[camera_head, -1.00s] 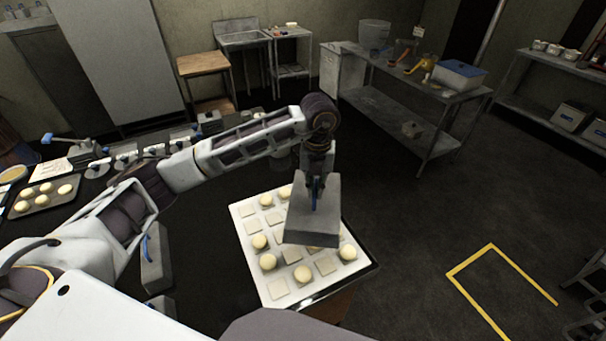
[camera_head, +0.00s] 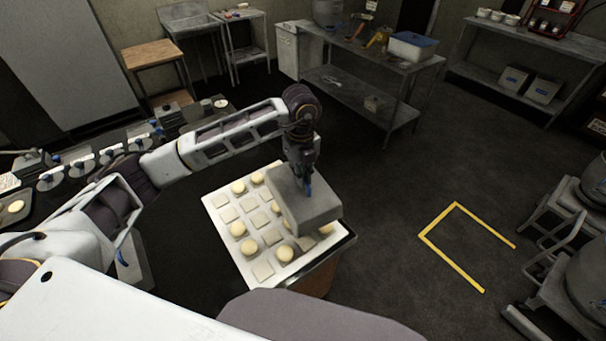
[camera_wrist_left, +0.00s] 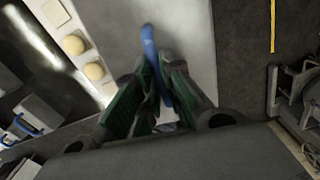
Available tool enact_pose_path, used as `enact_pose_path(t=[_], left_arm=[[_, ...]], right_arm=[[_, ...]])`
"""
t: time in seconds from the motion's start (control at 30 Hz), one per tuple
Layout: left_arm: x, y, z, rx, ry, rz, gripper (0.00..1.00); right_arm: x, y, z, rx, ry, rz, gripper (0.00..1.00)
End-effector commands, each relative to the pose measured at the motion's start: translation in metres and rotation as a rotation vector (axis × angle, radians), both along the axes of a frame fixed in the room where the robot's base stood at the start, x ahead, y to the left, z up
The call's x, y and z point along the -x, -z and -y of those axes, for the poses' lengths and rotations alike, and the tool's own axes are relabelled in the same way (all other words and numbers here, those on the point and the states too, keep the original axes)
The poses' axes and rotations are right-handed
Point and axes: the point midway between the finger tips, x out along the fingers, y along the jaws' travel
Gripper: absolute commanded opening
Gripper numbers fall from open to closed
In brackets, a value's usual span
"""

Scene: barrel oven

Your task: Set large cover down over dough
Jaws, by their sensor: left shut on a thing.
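The large cover (camera_head: 312,207) is a grey box-like lid with a blue handle. My left gripper (camera_head: 305,172) is shut on that handle from above. In the left wrist view the blue handle (camera_wrist_left: 150,60) passes between the fingers (camera_wrist_left: 155,92), with the grey top of the cover (camera_wrist_left: 185,30) beyond. The cover is over the right part of a white board (camera_head: 237,258) carrying round dough balls (camera_head: 249,247) and flat square pieces. It hides part of the board; I cannot tell whether it touches it. My right gripper is not in view.
The board rests on a stand with a wooden side (camera_head: 320,277). A metal table (camera_head: 395,62) with a blue-and-white bin (camera_head: 412,46) stands behind. A yellow floor outline (camera_head: 452,262) lies to the right, with open dark floor around it.

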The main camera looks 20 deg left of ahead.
Motion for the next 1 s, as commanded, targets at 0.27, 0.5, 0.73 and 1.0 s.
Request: enact_pose_path(t=[0.27, 0.5, 0.73, 1.0], left_arm=[[0.0003, -0.0006, -0.0006, 0.001, -0.121, 0.001, 0.0], [0.0003, -0.0007, -0.0006, 0.001, -0.137, 0.001, 0.0], [0.0003, -0.0005, -0.0006, 0.001, -0.136, 0.001, 0.0], [0.0003, 0.0041, -0.0006, 0.001, -0.135, 0.001, 0.0]], right_arm=[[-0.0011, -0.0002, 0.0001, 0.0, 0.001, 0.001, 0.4], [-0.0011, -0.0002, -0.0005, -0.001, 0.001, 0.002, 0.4], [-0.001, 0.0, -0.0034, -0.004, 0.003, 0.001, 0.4], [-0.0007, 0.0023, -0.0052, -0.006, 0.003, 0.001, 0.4]])
